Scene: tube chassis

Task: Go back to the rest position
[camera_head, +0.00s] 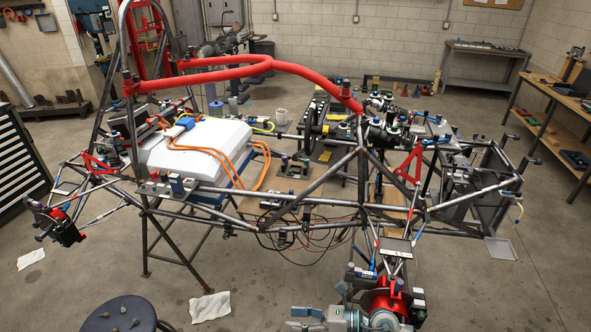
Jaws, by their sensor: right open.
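The tube chassis (330,183) fills the middle of the head view, with bare metal tubes and a padded red roll bar (225,72). A white battery box (195,148) with orange cables sits in its left part. My right gripper (297,319) is at the bottom edge, low and in front of the chassis, its fingers pointing left. It is open, and I see nothing between its fingers. A red and grey hub assembly (388,300) is right beside and behind it. My left gripper is not in view.
A dark round stool (120,315) with small parts on it stands at the lower left. White cloths (210,306) lie on the floor. A tool cabinet (18,160) is at the left, workbenches (555,105) at the right. The floor at the lower right is mostly clear.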

